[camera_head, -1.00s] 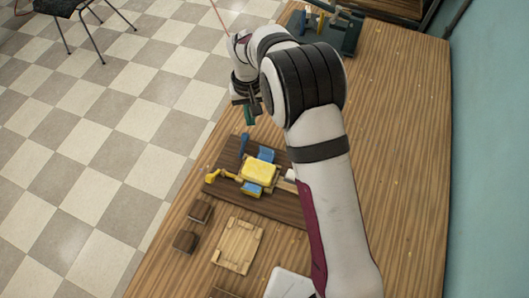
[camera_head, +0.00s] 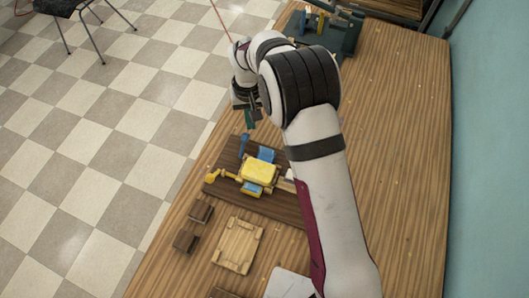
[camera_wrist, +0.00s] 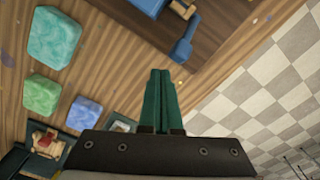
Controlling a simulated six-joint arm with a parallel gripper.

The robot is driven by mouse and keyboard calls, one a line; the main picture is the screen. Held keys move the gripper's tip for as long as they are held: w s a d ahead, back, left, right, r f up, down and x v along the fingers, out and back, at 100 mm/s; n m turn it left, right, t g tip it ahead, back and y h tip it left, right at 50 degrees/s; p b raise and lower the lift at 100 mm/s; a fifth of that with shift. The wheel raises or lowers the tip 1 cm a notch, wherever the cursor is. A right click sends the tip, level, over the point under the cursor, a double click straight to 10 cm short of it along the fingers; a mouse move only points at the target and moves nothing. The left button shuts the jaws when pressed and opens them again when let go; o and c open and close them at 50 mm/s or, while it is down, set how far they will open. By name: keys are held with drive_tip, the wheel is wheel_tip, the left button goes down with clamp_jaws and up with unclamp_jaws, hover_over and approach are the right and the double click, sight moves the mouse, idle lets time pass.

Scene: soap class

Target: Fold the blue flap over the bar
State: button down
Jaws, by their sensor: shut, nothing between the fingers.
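A yellow bar (camera_head: 260,171) lies on a dark wooden board. A light blue flap (camera_head: 266,155) sticks out on its far side and another blue flap (camera_head: 251,189) on its near side. Both look spread outward, not over the bar. Part of a light blue piece, probably a flap (camera_wrist: 146,6), shows at the top edge of the wrist view. My gripper (camera_head: 250,119) has green fingers and is above the table's left edge, beyond the board and apart from the flaps. In the wrist view my gripper (camera_wrist: 160,76) is shut and empty.
A dark blue piece (camera_head: 244,143) stands at the board's far edge, close to my gripper; it also shows in the wrist view (camera_wrist: 182,51). Teal (camera_wrist: 54,37), green (camera_wrist: 40,94) and blue (camera_wrist: 84,115) blocks lie on the table. A wooden tray (camera_head: 237,246) is nearer.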

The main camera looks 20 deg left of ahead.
sight(244, 137)
drive_tip(key=shift+f, duration=0.9)
drive_tip(key=shift+s, duration=0.7)
drive_tip(key=shift+s+r, duration=0.5)
drive_tip(key=shift+s, duration=0.25)
drive_tip(key=shift+s+r, duration=0.3)
drive_tip(key=shift+s, duration=0.45)
